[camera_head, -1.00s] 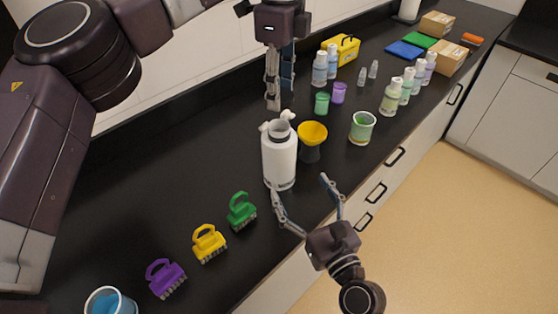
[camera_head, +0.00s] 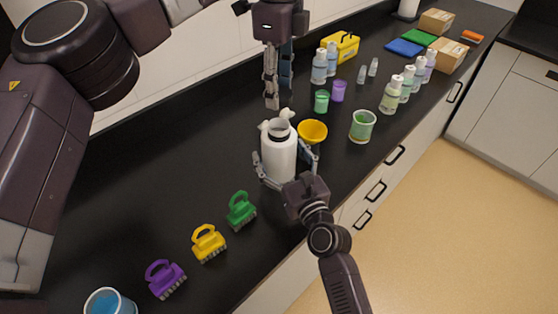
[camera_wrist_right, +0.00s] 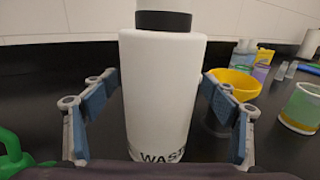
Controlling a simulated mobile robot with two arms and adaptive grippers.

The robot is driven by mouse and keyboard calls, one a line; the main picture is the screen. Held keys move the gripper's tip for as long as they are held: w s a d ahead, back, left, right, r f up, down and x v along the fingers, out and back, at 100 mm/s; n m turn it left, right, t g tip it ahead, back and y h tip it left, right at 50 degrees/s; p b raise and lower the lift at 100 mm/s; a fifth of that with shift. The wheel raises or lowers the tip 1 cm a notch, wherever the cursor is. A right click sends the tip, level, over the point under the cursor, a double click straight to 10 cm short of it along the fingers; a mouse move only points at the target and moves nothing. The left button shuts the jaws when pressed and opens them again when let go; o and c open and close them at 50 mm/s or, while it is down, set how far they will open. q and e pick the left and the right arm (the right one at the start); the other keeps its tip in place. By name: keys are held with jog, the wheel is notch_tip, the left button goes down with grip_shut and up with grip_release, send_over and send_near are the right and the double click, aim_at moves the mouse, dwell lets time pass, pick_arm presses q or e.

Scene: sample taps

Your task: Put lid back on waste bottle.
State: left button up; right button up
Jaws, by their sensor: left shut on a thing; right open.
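The white waste bottle (camera_head: 279,158) stands upright on the black counter, with "WASTE" lettering low on its front in the right wrist view (camera_wrist_right: 160,95). My right gripper (camera_head: 281,153) is open, with one finger on each side of the bottle; gaps show between fingers and bottle in the wrist view. My left gripper (camera_head: 277,103) points down above and behind the bottle mouth. A white piece with rounded ends, seemingly the lid (camera_head: 264,126), shows just below its fingertips, mostly hidden behind the bottle neck. The left gripper is shut on it, though the contact is unclear.
A yellow funnel (camera_head: 313,131) stands close to the right of the bottle, near my right finger. A green-filled beaker (camera_head: 362,126) is farther right. Green (camera_head: 241,210), yellow (camera_head: 209,243) and purple (camera_head: 165,278) brushes lie in front-left. The counter left of the bottle is clear.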

jog(key=c, duration=1.8)
pick_arm(q)
jog(key=shift+f, duration=2.45)
pick_arm(e)
jog(key=shift+o, duration=0.2)
pick_arm(q)
jog(key=shift+f, duration=0.9)
jog(key=shift+f, duration=0.6)
